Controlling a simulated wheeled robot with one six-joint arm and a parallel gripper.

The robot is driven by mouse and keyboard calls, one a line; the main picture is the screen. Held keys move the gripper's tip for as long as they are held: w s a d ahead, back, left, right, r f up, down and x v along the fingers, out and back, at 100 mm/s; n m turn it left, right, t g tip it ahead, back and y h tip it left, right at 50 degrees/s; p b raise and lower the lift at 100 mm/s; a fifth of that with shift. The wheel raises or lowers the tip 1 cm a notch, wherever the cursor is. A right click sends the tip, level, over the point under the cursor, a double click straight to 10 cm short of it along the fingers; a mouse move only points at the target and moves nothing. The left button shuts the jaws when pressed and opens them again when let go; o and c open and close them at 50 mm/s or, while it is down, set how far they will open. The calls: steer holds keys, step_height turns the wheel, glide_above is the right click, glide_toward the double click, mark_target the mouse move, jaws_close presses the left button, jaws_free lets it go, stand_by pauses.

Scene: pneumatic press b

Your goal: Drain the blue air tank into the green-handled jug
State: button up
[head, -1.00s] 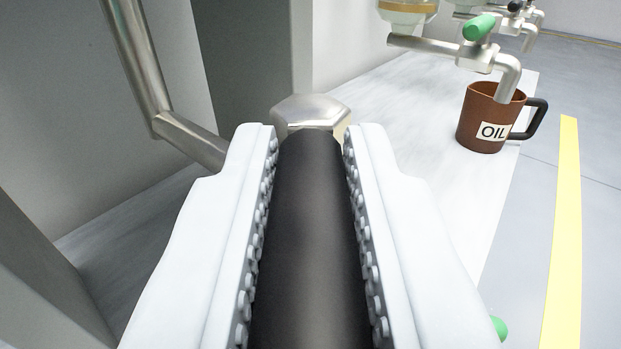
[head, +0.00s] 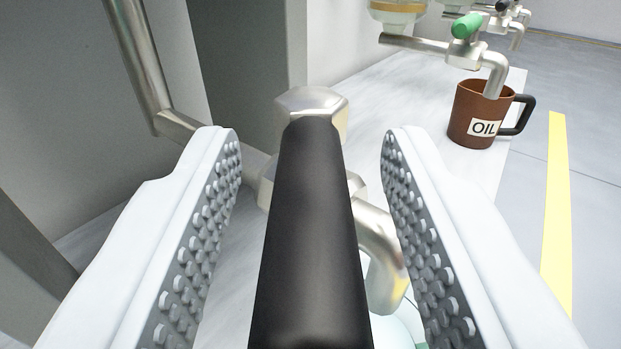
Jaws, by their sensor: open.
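My gripper (head: 310,140) is open, with one finger on each side of a black valve handle (head: 308,235). Gaps show between the handle and both studded finger pads. The handle runs toward me from a metal valve body (head: 312,103). A bent metal spout (head: 381,262) comes out at the right and points down. Under the spout, partly hidden by the right finger, is a pale, see-through greenish thing (head: 392,325); I cannot tell whether it is the green-handled jug. No blue air tank shows.
A brown mug marked OIL (head: 478,112), with a black handle, stands under another spout with a green valve handle (head: 466,25). A metal pipe (head: 140,65) rises at the left. A yellow line (head: 557,215) runs along the floor at the right.

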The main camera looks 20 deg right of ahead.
steer(key=v, duration=1.6)
steer(key=shift+s, duration=0.25)
steer(key=shift+a, duration=0.1)
steer(key=shift+c, duration=0.4)
steer(key=c, duration=0.3)
steer(key=shift+w+d+m, duration=0.1)
steer(key=shift+d+m, duration=0.15)
steer(key=shift+m, duration=0.05)
steer(key=c, duration=0.4)
steer(key=shift+w+d+m, duration=0.1)
steer(key=shift+d+m, duration=0.3)
steer(key=shift+m, duration=0.1)
jaws_close()
steer(key=d+m+y, duration=0.5)
steer(key=d+m, duration=0.4)
steer(key=m, duration=0.4)
steer(key=w+a, duration=0.3)
steer(key=w, duration=0.8)
steer(key=shift+w+a+m+t+h, duration=0.15)
steer(key=shift+a+m+t+h, duration=0.15)
steer(key=shift+t+h, duration=0.1)
